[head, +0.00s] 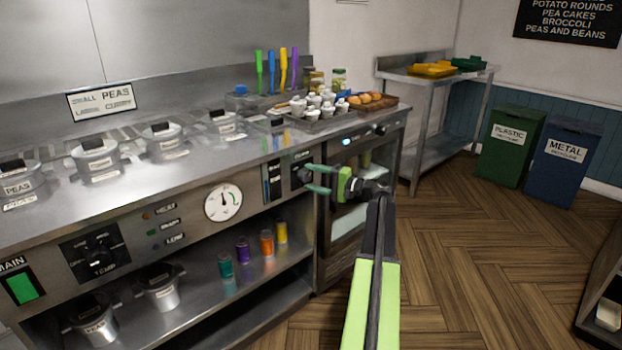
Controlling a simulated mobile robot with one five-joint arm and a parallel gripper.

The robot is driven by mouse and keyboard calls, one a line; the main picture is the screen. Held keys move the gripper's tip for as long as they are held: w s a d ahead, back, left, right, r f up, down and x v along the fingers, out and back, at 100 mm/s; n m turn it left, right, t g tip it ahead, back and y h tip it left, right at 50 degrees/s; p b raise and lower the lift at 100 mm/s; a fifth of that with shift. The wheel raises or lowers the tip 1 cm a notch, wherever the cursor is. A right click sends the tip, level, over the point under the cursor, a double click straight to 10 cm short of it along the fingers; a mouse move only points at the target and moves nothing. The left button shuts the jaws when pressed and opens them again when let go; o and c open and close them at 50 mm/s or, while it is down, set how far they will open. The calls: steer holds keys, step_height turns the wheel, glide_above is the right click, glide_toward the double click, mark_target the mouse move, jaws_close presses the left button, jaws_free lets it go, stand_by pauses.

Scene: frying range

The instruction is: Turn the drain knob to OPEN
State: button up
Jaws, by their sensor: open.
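A dark round knob (299,177), which looks like the drain knob, is on the right end of the steel front panel (180,222). Small lettering above it is too small to read for certain, and its pointer cannot be made out. My gripper (309,179) reaches left to the panel with its two dark green fingers apart. One fingertip is above and one below the knob's right side. Whether they touch the knob cannot be told.
A dial gauge (223,202), a temperature knob (100,254) and a green main switch (21,286) are further left on the panel. Lidded pots (98,160) stand on the counter. An oven (352,185) is just right of the knob. The wooden floor (450,250) is clear.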

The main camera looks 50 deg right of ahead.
steer(key=v, duration=1.6)
steer(key=shift+s, duration=0.3)
steer(key=shift+d, duration=0.1)
steer(key=w+a+f+n+g+y, duration=0.15)
steer(key=w+a+f+g, duration=0.3)
steer(key=a, duration=0.65)
steer(key=w+a+f+n+g, duration=0.3)
steer(key=w+a+f, duration=0.25)
steer(key=a, duration=0.65)
steer(key=w+a+f+n+g+y, duration=0.1)
steer(key=w+a+f+n+g, duration=0.15)
steer(key=w+a+f, duration=0.6)
steer(key=s+a+f+n+g+h, duration=0.2)
steer(key=s+a+h, duration=0.1)
steer(key=a, duration=0.7)
steer(key=s+a+f+n+g+h, duration=0.2)
steer(key=s+a+n+g, duration=0.1)
steer(key=a, duration=0.6)
steer(key=s+a+f+n+g+h, duration=0.1)
steer(key=s+a+n+g+h, duration=0.2)
steer(key=a, duration=0.7)
step_height(320, 180, up, 32)
steer(key=p, duration=3.2)
steer(key=shift+s+a+m+t, duration=0.25)
steer(key=shift+s+m+t, duration=0.05)
steer(key=shift+s+t, duration=0.1)
